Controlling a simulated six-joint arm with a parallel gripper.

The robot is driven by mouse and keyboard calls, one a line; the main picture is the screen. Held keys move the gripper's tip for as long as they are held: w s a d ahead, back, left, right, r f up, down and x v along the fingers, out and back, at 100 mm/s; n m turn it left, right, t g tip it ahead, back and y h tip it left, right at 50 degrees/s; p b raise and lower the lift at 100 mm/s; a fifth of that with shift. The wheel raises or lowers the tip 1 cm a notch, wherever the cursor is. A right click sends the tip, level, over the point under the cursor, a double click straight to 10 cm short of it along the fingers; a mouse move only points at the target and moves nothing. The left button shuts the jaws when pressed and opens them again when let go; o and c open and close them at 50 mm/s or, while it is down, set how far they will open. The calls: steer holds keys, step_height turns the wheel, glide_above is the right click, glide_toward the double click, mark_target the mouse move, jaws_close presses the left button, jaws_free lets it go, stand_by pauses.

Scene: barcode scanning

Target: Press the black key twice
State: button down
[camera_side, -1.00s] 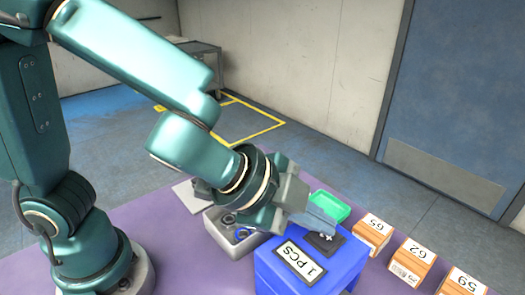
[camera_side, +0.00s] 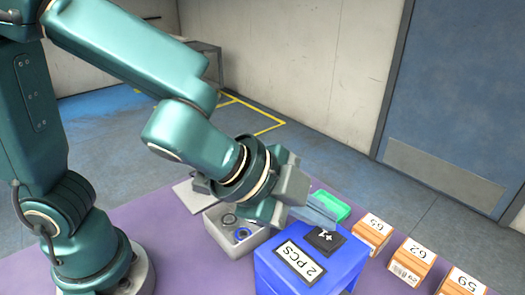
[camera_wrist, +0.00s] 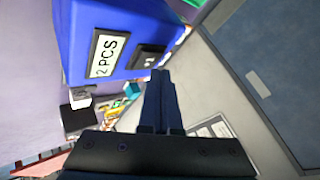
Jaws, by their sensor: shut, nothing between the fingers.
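The blue box (camera_side: 343,272) stands on the purple table. A white display on its top (camera_side: 300,262) reads "2 PCS". The black key (camera_side: 325,239) with white marks lies beside the display on the same top. In the wrist view the display (camera_wrist: 109,55) reads "2 PCS" and the black key (camera_wrist: 148,57) shows at the box's edge, next to the fingertips. My gripper (camera_side: 325,218) is shut and empty, its fingertips above the far side of the key and seemingly clear of it. The shut fingers also show in the wrist view (camera_wrist: 160,80).
A grey bin (camera_side: 232,245) with ring-shaped parts stands left of the blue box. A green tray (camera_side: 331,203) is behind it. Orange-and-white cartons (camera_side: 372,230) marked 65, 62 and 59 stand to the right.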

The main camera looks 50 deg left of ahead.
mark_target(317, 235)
steer(key=shift+r, duration=0.2)
steer(key=shift+r, duration=2.45)
steer(key=a+r+n+t+y, duration=0.1)
steer(key=a+r+n+y, duration=0.15)
steer(key=a+n, duration=0.65)
steer(key=s+a+f+n+g+y, duration=0.1)
steer(key=s+a+f+n+g, duration=0.2)
steer(key=s+a+f, duration=0.3)
steer(key=s+a+n, duration=0.1)
steer(key=s, duration=0.3)
steer(key=shift+s+a+f+n+g, duration=0.15)
steer(key=shift+s+f+n+g, duration=0.15)
steer(key=shift+s+n+g, duration=0.1)
